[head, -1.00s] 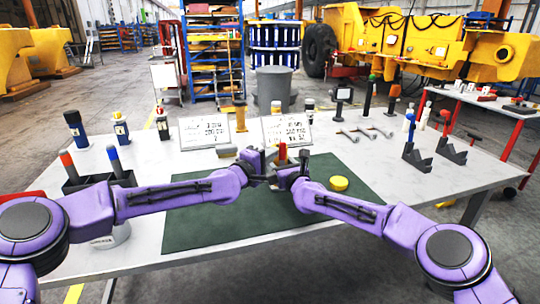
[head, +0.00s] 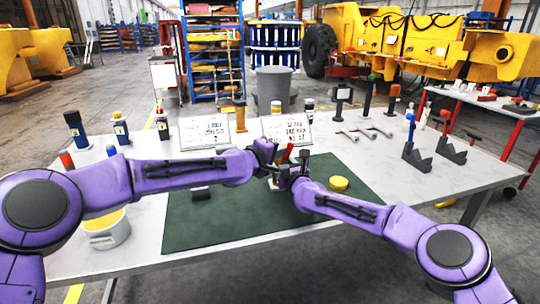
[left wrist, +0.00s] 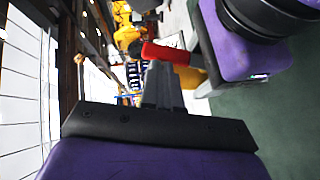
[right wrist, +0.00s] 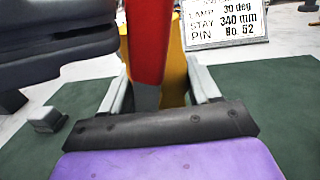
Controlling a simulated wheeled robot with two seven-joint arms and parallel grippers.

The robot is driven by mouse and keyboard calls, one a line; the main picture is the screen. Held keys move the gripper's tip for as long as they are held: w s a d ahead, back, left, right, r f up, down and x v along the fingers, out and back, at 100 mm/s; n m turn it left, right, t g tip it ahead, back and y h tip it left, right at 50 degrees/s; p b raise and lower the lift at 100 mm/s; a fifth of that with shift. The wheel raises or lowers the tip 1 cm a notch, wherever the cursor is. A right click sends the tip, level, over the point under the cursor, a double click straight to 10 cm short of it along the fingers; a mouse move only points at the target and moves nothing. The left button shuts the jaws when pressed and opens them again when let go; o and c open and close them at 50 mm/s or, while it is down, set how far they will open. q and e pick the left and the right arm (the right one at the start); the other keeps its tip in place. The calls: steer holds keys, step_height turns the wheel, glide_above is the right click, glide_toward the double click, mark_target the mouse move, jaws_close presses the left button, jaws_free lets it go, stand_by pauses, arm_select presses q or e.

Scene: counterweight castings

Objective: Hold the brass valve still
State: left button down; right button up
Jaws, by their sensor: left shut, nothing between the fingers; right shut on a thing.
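The brass valve shows in the right wrist view as a yellow body (right wrist: 176,65) with a red lever (right wrist: 147,40) in front of it. My right gripper (head: 291,174) is shut on the valve, one finger on each side of the body. In the head view the red lever (head: 287,153) leans to the right, and the body is mostly hidden by the grippers. My left gripper (head: 270,153) is shut and empty beside the lever. In the left wrist view its closed fingertips (left wrist: 160,70) are close to the red lever (left wrist: 165,53); I cannot tell whether they touch.
A green mat (head: 230,228) covers the table's middle, with a yellow disc (head: 338,183) on its right. Two sign plates (head: 287,131) stand behind. Wrenches (head: 362,132) and dark angled stands (head: 416,158) are at right. A white tub (head: 108,232) is at front left.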

arm_select(q)
steer(key=shift+w+d+r, duration=0.1)
steer(key=shift+w+d, duration=0.1)
steer(key=shift+d, duration=0.5)
steer(key=shift+w+d, duration=0.15)
steer(key=shift+d, duration=0.55)
steer(key=shift+w+d+f, duration=0.1)
steer(key=shift+d+f, duration=0.05)
steer(key=shift+d, duration=0.3)
steer(key=shift+w+d+f, duration=0.1)
steer(key=shift+d+f, duration=0.05)
steer(key=shift+d, duration=0.3)
steer(key=shift+d+f, duration=0.1)
steer(key=shift+d, duration=0.05)
steer(key=s+a+r, duration=0.4)
steer(key=s+r, duration=0.4)
steer(key=r, duration=0.1)
steer(key=shift+r, duration=0.3)
stand_by(1.4)
